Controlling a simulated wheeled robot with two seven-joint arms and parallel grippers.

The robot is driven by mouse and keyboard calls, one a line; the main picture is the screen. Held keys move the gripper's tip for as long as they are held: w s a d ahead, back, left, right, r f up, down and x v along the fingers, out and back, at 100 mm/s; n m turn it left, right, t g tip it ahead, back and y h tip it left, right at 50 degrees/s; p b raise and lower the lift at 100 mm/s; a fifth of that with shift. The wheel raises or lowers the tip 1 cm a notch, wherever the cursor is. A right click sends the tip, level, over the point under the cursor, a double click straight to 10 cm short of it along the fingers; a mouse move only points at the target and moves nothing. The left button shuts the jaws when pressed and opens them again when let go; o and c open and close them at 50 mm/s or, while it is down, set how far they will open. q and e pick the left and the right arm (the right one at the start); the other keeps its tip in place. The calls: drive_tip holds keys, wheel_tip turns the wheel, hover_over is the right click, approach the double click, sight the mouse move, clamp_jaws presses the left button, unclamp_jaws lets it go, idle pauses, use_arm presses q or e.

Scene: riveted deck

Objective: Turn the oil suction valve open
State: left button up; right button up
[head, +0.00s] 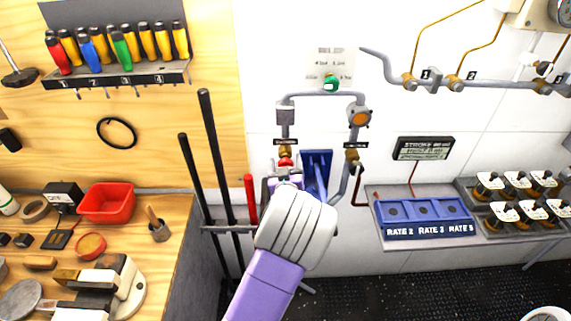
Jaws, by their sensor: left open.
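My left gripper (284,180) reaches up from the bottom centre, with its white wrist hiding most of its fingers. It is open, just below a red-topped brass valve (285,158) on the left pipe of the wall pipework. I cannot tell whether it touches that valve. A second brass valve (353,158) sits on the right pipe. Small dark labels are above both valves, too small to read, so I cannot tell which one is the oil suction valve. A blue part (316,172) stands between the pipes, partly hidden by my gripper. My right gripper is out of view.
Dark upright bars (215,165) and a red handle (250,198) stand close left of my gripper. A blue rate box (424,215) and several white-topped units (515,212) are on the right. A cluttered wooden bench (180,235) is on the left.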

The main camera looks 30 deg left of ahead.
use_arm(q)
drive_tip(key=shift+c, duration=0.4)
drive_tip(key=c, duration=0.9)
drive_tip(key=shift+f+n+b, duration=0.15)
drive_tip(key=shift+n+b, duration=0.45)
drive_tip(key=shift+b, duration=0.25)
drive_tip(key=n+b, duration=0.4)
drive_tip(key=b, duration=0.1)
drive_tip(key=n+b, duration=0.4)
drive_tip(key=b, duration=0.2)
drive_tip(key=n+b, duration=0.5)
drive_tip(key=shift+s+a+f+b, duration=0.15)
drive_tip(key=shift+f+b, duration=0.15)
drive_tip(key=shift+n+b, duration=0.9)
drive_tip(key=shift+n, duration=0.2)
drive_tip(key=shift+r+n+b, duration=0.1)
drive_tip(key=shift+n+b, duration=0.35)
drive_tip(key=shift+n, duration=0.25)
drive_tip(key=o, duration=1)
